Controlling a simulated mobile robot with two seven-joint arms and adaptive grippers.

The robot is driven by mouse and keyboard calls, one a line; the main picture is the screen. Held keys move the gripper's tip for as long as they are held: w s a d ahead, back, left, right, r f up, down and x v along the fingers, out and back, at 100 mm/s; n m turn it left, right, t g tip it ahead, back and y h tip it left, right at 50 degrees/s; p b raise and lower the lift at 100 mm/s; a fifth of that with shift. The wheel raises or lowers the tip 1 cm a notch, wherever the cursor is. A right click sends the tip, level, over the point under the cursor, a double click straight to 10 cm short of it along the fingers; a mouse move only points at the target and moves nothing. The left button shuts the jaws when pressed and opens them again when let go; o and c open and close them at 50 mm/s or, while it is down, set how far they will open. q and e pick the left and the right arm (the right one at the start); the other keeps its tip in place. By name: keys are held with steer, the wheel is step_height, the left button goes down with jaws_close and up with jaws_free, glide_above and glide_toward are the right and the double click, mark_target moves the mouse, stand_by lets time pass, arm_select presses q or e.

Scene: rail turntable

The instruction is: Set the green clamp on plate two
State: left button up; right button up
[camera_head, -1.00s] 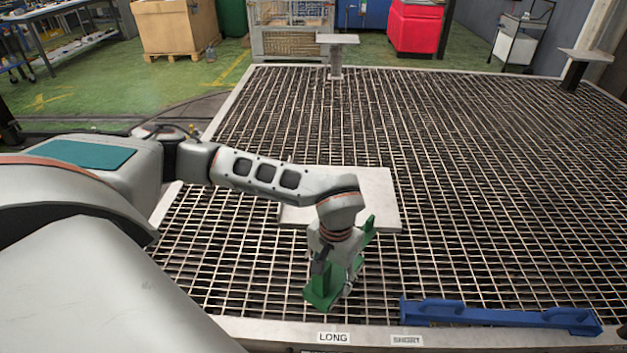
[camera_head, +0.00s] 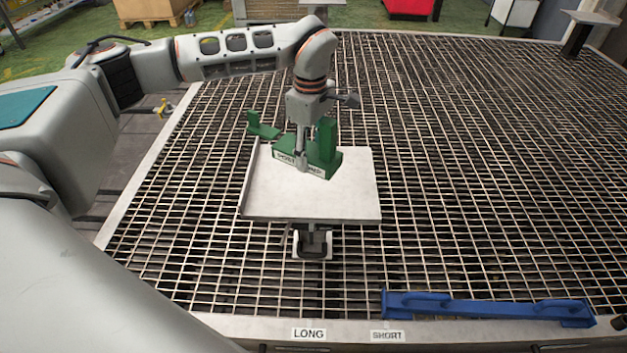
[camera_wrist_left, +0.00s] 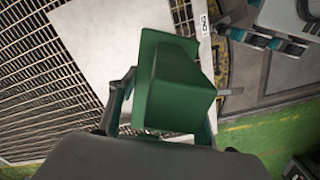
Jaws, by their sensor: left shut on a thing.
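My left gripper (camera_head: 301,160) is shut on the green clamp (camera_head: 327,140), which has a long base, an upright block and white lettered labels on its front. The clamp is over the far part of a pale square plate (camera_head: 310,200) on a short stand. I cannot tell whether its base touches the plate. In the left wrist view the clamp (camera_wrist_left: 172,90) fills the middle between the fingers and hides part of the pale plate (camera_wrist_left: 95,40). No number shows on the plate. My right gripper is not in view.
A blue handled bar (camera_head: 490,307) lies at the front right of the grating (camera_head: 470,180). Labels LONG (camera_head: 309,334) and SHORT (camera_head: 387,336) are on the front rim. Another pale plate (camera_head: 592,17) stands at the back right. The right half of the grating is mostly clear.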

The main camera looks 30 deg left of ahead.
arm_select(q)
steer(key=w+r+n, duration=0.4)
steer(key=r+n, duration=0.1)
steer(key=n, duration=0.1)
steer(key=b, duration=0.3)
glide_above(316, 192)
step_height(316, 192, down, 15)
steer(key=shift+r, duration=0.15)
steer(key=shift+f, duration=0.4)
step_height(316, 192, down, 4)
steer(key=shift+f+b, duration=0.2)
steer(key=shift+b, duration=0.1)
steer(key=shift+r, duration=0.1)
steer(key=o, duration=1.5)
steer(key=shift+s, duration=0.1)
steer(key=shift+o, duration=0.2)
